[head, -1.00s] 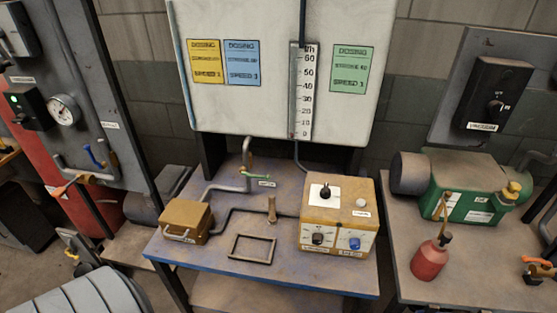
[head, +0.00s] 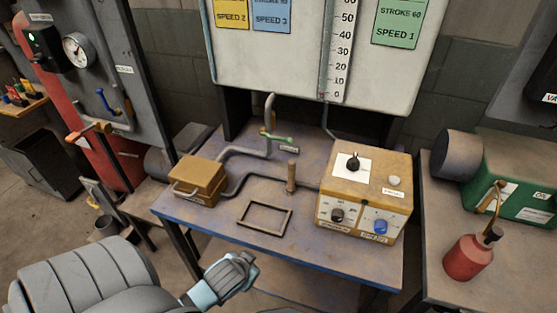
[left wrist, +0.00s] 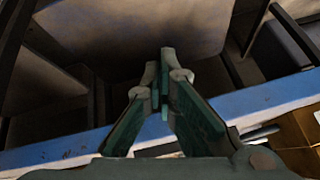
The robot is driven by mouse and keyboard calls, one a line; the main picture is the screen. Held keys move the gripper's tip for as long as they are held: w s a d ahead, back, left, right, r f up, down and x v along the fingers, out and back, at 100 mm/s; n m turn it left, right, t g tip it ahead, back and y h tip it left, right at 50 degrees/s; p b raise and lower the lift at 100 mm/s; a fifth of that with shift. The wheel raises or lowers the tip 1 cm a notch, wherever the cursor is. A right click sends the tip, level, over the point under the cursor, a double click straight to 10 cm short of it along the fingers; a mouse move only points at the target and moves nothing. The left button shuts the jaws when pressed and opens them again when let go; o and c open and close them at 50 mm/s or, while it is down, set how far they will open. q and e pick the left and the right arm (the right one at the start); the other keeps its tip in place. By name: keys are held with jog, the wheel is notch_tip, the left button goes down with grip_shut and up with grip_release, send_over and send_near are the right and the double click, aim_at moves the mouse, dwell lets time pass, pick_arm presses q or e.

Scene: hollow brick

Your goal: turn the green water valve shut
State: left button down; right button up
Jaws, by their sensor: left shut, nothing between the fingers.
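The green water valve handle (head: 276,138) sits on a grey upright pipe (head: 269,115) at the back of the blue table in the head view. The handle looks roughly level and points to the right, with a small label beside it. My left gripper (head: 245,267) is low, in front of the table's front edge, well short of the valve. In the left wrist view its fingers (left wrist: 164,75) meet at the tips, with nothing between them. The valve cannot be made out in that view. My right gripper is not in view.
On the blue table (head: 217,227) are a brown lidded box (head: 198,181), a small frame (head: 265,218), a short brown post (head: 291,177) and a yellow control box (head: 365,190). A white board (head: 290,65) hangs behind. A red oil can (head: 467,258) stands right.

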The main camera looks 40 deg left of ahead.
pick_arm(q)
notch_tip(320, 180, up, 4)
notch_tip(320, 180, up, 25)
jog(key=n+t+y+b, duration=0.1)
jog(key=n+t+y, duration=0.25)
jog(key=t, duration=0.75)
send_over(275, 138)
jog(key=s+d, duration=0.2)
jog(key=shift+n+h, duration=0.25)
jog(key=shift+h, duration=0.2)
jog(key=shift+w+d+f+b, duration=0.1)
jog(key=shift+f+b, duration=0.25)
jog(key=shift+f, duration=0.75)
jog(key=shift+w+d+f+b, duration=0.1)
jog(key=shift+f+b, duration=0.2)
jog(key=shift+f, duration=0.75)
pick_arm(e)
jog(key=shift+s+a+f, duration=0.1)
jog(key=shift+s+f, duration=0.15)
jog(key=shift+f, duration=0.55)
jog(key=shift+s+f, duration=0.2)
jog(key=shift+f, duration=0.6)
pick_arm(q)
jog(key=shift+f, duration=0.1)
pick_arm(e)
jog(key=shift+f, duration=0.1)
